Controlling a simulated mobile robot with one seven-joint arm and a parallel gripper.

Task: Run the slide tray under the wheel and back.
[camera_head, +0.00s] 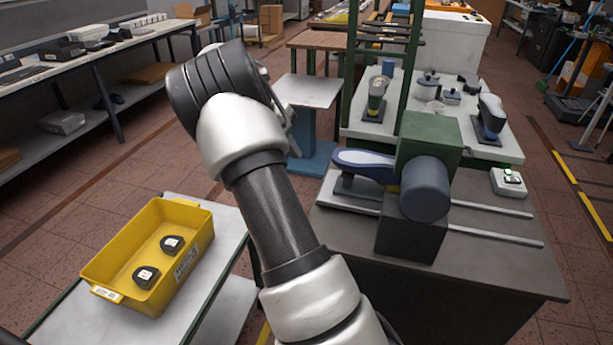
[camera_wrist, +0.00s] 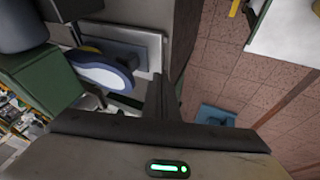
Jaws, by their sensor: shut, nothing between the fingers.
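The slide tray (camera_head: 352,191) is a grey plate on the left side of the machine. A blue shoe last with a pale sole (camera_head: 364,160) lies on it, its right end close to the green housing (camera_head: 432,140). A dark blue-grey cylinder (camera_head: 425,190) sticks out of the housing's front; I cannot tell whether it is the wheel. In the wrist view the tray (camera_wrist: 142,38) and last (camera_wrist: 105,72) show at upper left. My gripper (camera_wrist: 157,92) is shut and empty, near the tray's edge; contact is unclear. In the head view my arm hides most of it.
Two rails (camera_head: 492,238) run right from the housing across the grey bench (camera_head: 510,270). A small white box with a green light (camera_head: 508,181) stands at its right. A yellow bin (camera_head: 120,240) with two dark items is at left. A table with more lasts (camera_head: 489,115) stands behind.

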